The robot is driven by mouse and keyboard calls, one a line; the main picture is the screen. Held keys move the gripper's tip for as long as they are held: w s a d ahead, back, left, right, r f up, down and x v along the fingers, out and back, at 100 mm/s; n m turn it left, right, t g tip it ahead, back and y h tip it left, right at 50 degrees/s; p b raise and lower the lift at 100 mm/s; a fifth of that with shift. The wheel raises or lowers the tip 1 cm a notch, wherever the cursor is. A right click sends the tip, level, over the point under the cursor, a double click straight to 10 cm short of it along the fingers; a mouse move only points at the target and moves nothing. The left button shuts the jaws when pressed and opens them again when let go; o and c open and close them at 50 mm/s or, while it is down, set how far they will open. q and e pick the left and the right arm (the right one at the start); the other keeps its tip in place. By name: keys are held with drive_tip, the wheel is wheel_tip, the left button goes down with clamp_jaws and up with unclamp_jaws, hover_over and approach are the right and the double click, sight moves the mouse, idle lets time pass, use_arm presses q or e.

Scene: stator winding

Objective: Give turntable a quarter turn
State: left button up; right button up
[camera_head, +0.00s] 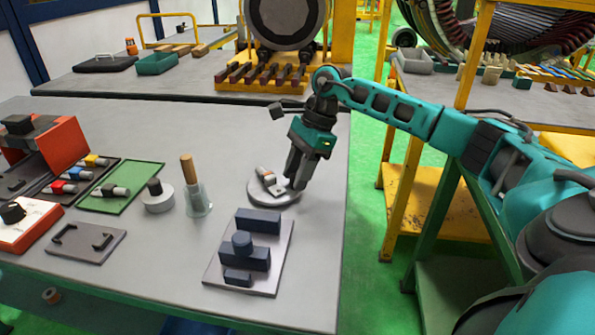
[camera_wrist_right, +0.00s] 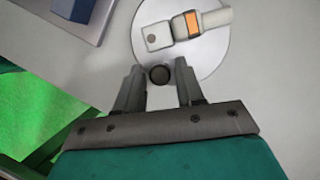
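The turntable (camera_head: 261,197) is a flat, pale grey disc near the right edge of the grey workbench. On it lies a white and grey part with an orange band (camera_head: 266,176), which also shows in the right wrist view (camera_wrist_right: 193,23). My right gripper (camera_head: 293,182) is over the near right side of the disc, pointing down. In the right wrist view, its two fingers (camera_wrist_right: 159,82) are apart, one on each side of a small dark round knob (camera_wrist_right: 159,74) at the disc's edge. Slim gaps seem to show beside the knob. My left gripper is not in view.
A navy block fixture (camera_head: 249,252) stands on a plate in front of the turntable. A wooden-handled tool in a clear cup (camera_head: 194,191) and a round grey holder (camera_head: 158,197) stand to the left. A green tray (camera_head: 121,189) lies farther left.

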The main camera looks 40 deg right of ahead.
drive_tip(key=shift+o, duration=0.9)
drive_tip(key=p+v, duration=0.1)
drive_tip(key=v, duration=1.2)
drive_tip(key=shift+s+f, duration=0.1)
drive_tip(key=shift+s, duration=0.05)
